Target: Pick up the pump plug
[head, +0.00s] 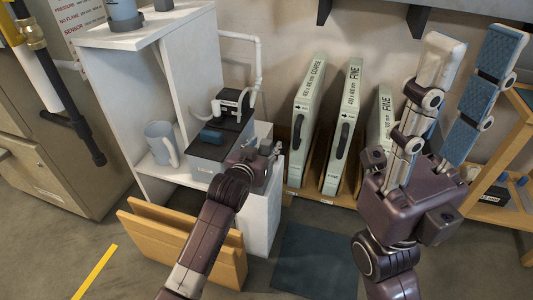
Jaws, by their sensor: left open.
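The pump (206,162), a grey box with a black unit (232,103) on top, stands on the white shelf unit. A small dark blue block (211,135) sits at the pump's top front; I cannot tell whether it is the pump plug. No other plug can be made out. My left gripper (262,158) is open at the pump's right side, its fingers mostly hidden from this angle. I cannot tell whether it touches the pump. My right gripper (464,75) is raised at the right, its two fingers spread and empty, away from the pump.
A grey-blue mug (161,143) stands left of the pump. A white pipe (257,60) runs down behind it. Filters labelled COARSE (306,108) and FINE (342,125) stand in a wooden rack. A wooden holder (190,240) stands on the floor in front of the shelf.

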